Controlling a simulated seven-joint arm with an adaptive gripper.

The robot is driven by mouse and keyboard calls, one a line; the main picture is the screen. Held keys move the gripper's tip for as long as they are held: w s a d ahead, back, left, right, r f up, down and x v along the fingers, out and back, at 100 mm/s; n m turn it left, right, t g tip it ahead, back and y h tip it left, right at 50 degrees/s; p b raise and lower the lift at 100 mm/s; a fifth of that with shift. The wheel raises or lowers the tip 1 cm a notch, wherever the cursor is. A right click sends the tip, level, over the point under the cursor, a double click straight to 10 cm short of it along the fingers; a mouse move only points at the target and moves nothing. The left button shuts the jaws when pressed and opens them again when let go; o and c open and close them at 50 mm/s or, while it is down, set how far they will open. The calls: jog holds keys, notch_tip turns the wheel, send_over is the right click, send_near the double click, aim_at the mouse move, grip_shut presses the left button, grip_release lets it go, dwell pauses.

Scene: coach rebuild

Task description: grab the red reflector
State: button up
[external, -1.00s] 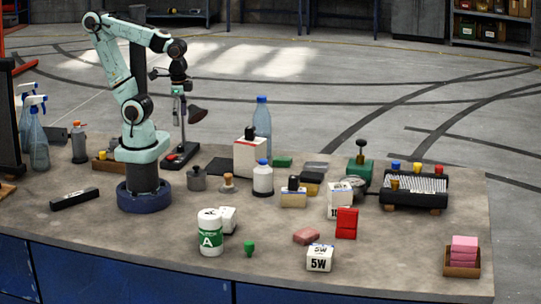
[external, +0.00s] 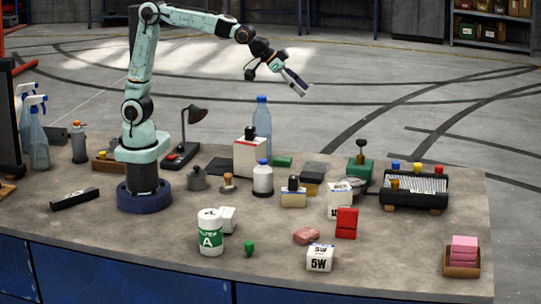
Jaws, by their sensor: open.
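The red reflector appears to be the bright red block (external: 346,223), standing upright on the workbench right of centre, in front of a white box. My gripper (external: 300,86) is raised high above the back of the bench, pointing down to the right. It is open and empty, well above and behind the red block. No part of my arm hides the block.
A white 5W box (external: 320,259) and a pinkish-red block (external: 306,236) lie close to the red block's left. A marked white box (external: 339,200) stands just behind it. A black rack (external: 414,191) is at the right. A tall blue bottle (external: 262,122) stands below my forearm.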

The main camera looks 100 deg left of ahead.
jog(key=w+d+f, duration=0.3)
jog(key=w+f, duration=0.4)
jog(key=w, duration=0.2)
send_over(345, 210)
jog(key=s+a, duration=0.2)
notch_tip(345, 210, down, 6)
jog(key=f+g, duration=0.1)
jog(key=f, duration=0.3)
jog(key=d+f+g, duration=0.1)
jog(key=f, duration=0.8)
jog(key=shift+s+d+m+g+h, duration=0.3)
jog(key=shift+s+d+m+g, duration=0.05)
jog(key=shift+m+g, duration=0.05)
jog(key=shift+x, duration=3.15)
grip_shut()
